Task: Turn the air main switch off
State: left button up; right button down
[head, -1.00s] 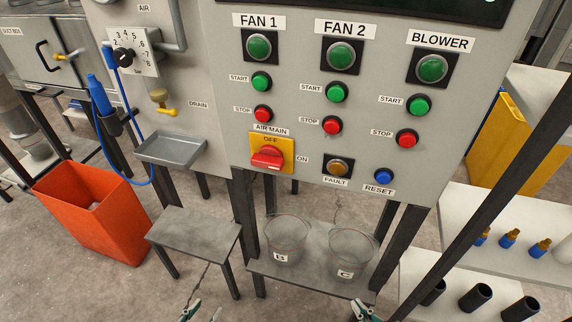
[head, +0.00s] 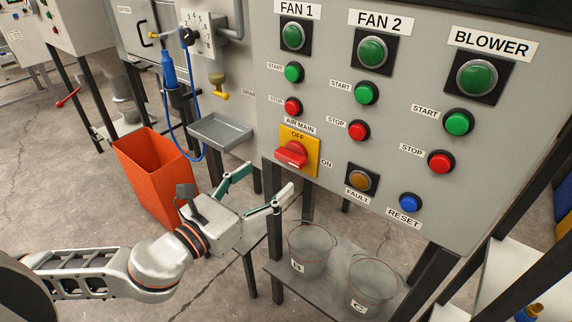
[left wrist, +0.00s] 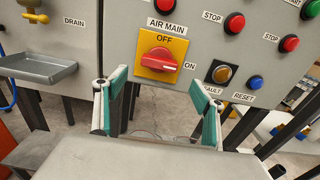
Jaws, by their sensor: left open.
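The air main switch (head: 291,154) is a red rotary handle on a yellow plate (head: 313,152) at the lower left of the grey control panel. OFF is printed above the handle and ON to its right. The handle lies mostly sideways, tilted, with its right end toward ON in the left wrist view (left wrist: 159,60). My left gripper (head: 265,187) is open and empty, in front of and below the switch, not touching it. In the left wrist view its two green-padded fingers (left wrist: 160,92) spread either side below the yellow plate. My right gripper is not in view.
START and STOP buttons, an amber FAULT lamp (head: 361,180) and a blue RESET button (head: 410,203) sit right of the switch. Two clear buckets (head: 310,252) stand on a shelf below.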

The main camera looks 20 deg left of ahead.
aim_at(286, 161)
pick_arm(q)
jog(key=x, duration=0.7)
jog(key=shift+w, duration=0.35)
jog(key=c, duration=1.1)
